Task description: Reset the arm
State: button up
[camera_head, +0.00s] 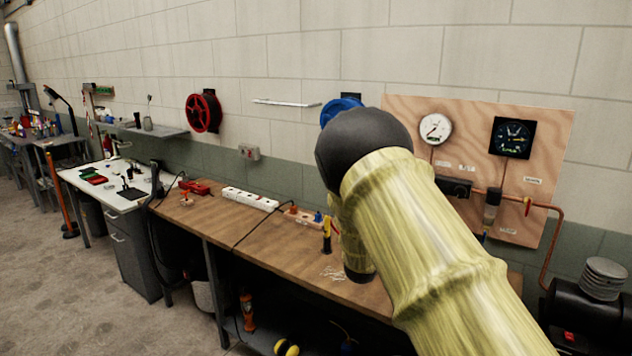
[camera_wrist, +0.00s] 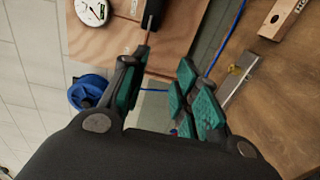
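My arm (camera_head: 420,240), in a yellowish sleeve with a dark rounded joint, rises from the lower right of the head view over the wooden workbench (camera_head: 217,216). The arm hides its own end there, so the fingers cannot be made out in that view. In the wrist view my gripper (camera_wrist: 160,82) shows two dark fingers with teal pads. The fingers are apart, with a gap between them and nothing held. Beyond them lie the plywood gauge panel (camera_wrist: 182,45) and the bench top.
The panel carries a white dial (camera_head: 435,129), a dark square gauge (camera_head: 512,138) and copper piping (camera_head: 545,240). A white power strip (camera_head: 250,199) and red tool (camera_head: 194,187) lie on the bench. A red reel (camera_head: 204,112) hangs on the wall.

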jog(key=s+d+f+m+g+y+b, duration=0.1)
jog(key=s+d+f+g+y, duration=0.1)
jog(key=s+f, duration=0.8)
jog(key=s+d+f+m+g+y+b, duration=0.1)
jog(key=s+f+m+g, duration=0.1)
jog(key=s+f, duration=0.8)
jog(key=s+d+f+m+g+y+b, duration=0.15)
jog(key=s+f, duration=0.35)
jog(key=f, duration=1)
jog(key=s+f+m+g+y+b, duration=0.1)
jog(key=s+f+g, duration=0.1)
jog(key=s+f, duration=0.35)
jog(key=s+a+f+m+g+y, duration=0.1)
jog(key=s+f, duration=0.1)
jog(key=s, duration=0.6)
jog(key=s+f+m+g+y+b, duration=0.1)
jog(key=s+f+g, duration=0.15)
jog(key=s, duration=0.45)
jog(key=s+a+f+m+g+y, duration=0.1)
jog(key=s+a+m+g, duration=0.1)
jog(key=s, duration=0.9)
jog(key=s+a+f+m+g+y+b, duration=0.1)
jog(key=s+a+m, duration=0.1)
jog(key=s, duration=1)
jog(key=shift+s+a+f+g, duration=0.15)
jog(key=shift+a+f+g, duration=0.05)
jog(key=shift+f+g, duration=0.2)
